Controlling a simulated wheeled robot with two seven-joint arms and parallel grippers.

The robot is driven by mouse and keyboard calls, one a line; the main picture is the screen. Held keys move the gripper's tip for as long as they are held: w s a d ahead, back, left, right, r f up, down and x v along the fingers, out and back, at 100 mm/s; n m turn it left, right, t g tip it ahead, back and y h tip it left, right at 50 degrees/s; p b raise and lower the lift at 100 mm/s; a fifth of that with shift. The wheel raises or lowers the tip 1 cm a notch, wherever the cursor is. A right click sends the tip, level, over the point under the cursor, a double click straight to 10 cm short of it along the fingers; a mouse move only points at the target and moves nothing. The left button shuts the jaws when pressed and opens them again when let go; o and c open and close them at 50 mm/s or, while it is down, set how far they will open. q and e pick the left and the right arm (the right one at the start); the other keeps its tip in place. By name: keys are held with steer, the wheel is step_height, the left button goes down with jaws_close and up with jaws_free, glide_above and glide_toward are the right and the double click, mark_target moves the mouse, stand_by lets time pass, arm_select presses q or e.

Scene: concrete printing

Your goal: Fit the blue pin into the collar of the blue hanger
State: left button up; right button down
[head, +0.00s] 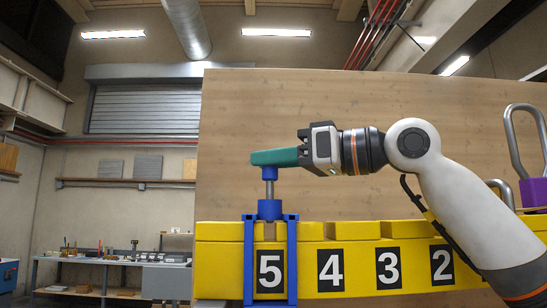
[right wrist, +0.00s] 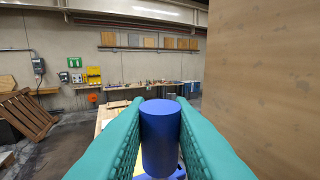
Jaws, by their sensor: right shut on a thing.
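The blue hanger (head: 291,262) straddles the yellow beam at the plate numbered 5, with its blue collar (head: 270,209) on top. My right gripper (head: 268,158), with teal fingers, comes in from the right above the collar. It is shut on the blue pin, whose blue head (right wrist: 161,138) stands between the fingers in the right wrist view. My left gripper is not in view.
The yellow beam (head: 350,229) carries plates 5, 4, 3 and 2. A wooden panel (head: 300,130) stands behind it. A purple block (head: 535,192) with a metal loop stands at far right. Workbenches line the walls. The space left of the hanger looks clear.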

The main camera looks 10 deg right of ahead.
steer(key=shift+f+b, duration=0.65)
steer(key=shift+f, duration=0.45)
steer(key=c, duration=1.2)
jaws_free()
steer(key=shift+s+d, duration=0.15)
steer(key=shift+d, duration=0.1)
steer(key=b+v, duration=0.3)
steer(key=v, duration=0.8)
steer(key=shift+s+d, duration=0.1)
steer(key=shift+d, duration=0.1)
